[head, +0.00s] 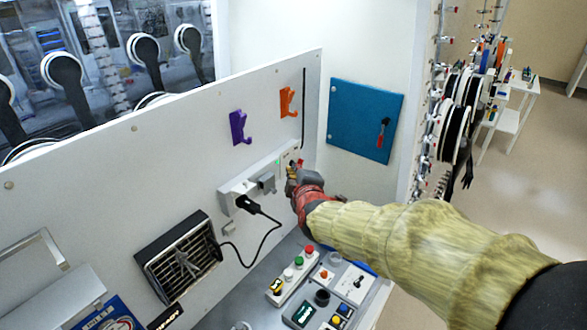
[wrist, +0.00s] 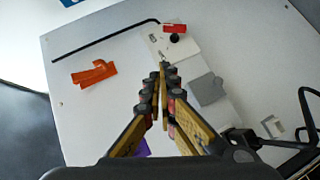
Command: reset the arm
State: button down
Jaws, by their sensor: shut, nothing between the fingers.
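My arm, in a yellowish fabric sleeve, reaches in from the lower right of the head view. My gripper (head: 292,170) is at the right end of the white power strip on the panel. In the wrist view my gripper (wrist: 163,72) has its fingertips together with nothing between them. The fingertips point at the white strip (wrist: 185,60), close to its end with a red switch (wrist: 174,28). Whether they touch the strip I cannot tell.
A purple hook (head: 239,128) and an orange hook (head: 287,101) are on the panel. A black plug (head: 247,204) with a cable is in the strip. A blue door (head: 364,120) with a red-handled lever is to the right. Control boxes (head: 306,315) stand below. A vent (head: 178,257) is at left.

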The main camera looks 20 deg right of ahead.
jog(key=shift+s, duration=0.1)
jog(key=s+a+f+m+g+y, duration=0.2)
jog(key=s+a+f+m+g, duration=0.2)
jog(key=s+f+m+g, duration=0.45)
jog(key=s+d+f+m+b, duration=0.1)
jog(key=s+f+b, duration=0.3)
jog(key=s, duration=0.4)
jog(key=s+f+m+b, duration=0.2)
jog(key=s+f+b, duration=0.2)
jog(key=s+b, duration=0.3)
jog(key=s+d+f+m+b, duration=0.1)
jog(key=s+f+m+b, duration=0.1)
jog(key=s+b, duration=0.4)
jog(key=s+f, duration=0.1)
jog(key=s, duration=0.3)
jog(key=shift+d+f+g, duration=0.35)
jog(key=shift+f, duration=0.05)
